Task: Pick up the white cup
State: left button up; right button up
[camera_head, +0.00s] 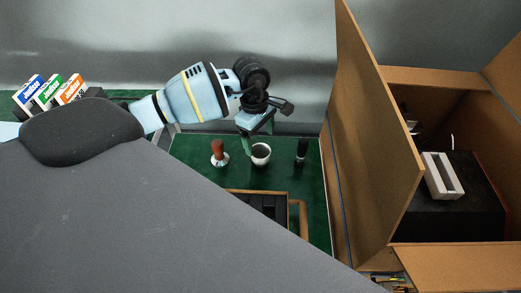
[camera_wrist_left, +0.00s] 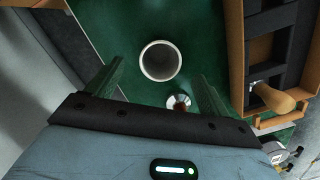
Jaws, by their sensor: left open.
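The white cup (camera_head: 261,154) stands upright on the green mat (camera_head: 200,175), its dark inside showing from above. It also shows in the left wrist view (camera_wrist_left: 161,61), just beyond the fingers. My left gripper (camera_head: 258,133) is open and empty above and close to the cup. In the left wrist view, its two green fingers (camera_wrist_left: 158,75) are spread, one at each side below the cup. I cannot tell whether a finger touches the cup. My right gripper is in neither view.
A tamper (camera_head: 219,153) with a brown handle stands left of the cup. A small black object (camera_head: 302,150) stands to its right. A wooden-edged tray (camera_head: 289,212) is in front. A large open box (camera_head: 375,130) blocks the right. Several small cartons (camera_head: 48,92) stand far left.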

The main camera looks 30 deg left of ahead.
aim_at(260, 149)
pick_arm(q)
jog(key=shift+s+d+f, duration=0.1)
jog(key=shift+f, duration=2.45)
jog(key=c, duration=1.1)
notch_tip(260, 149, up, 10)
jog(key=shift+r, duration=0.1)
jog(key=shift+s, duration=0.1)
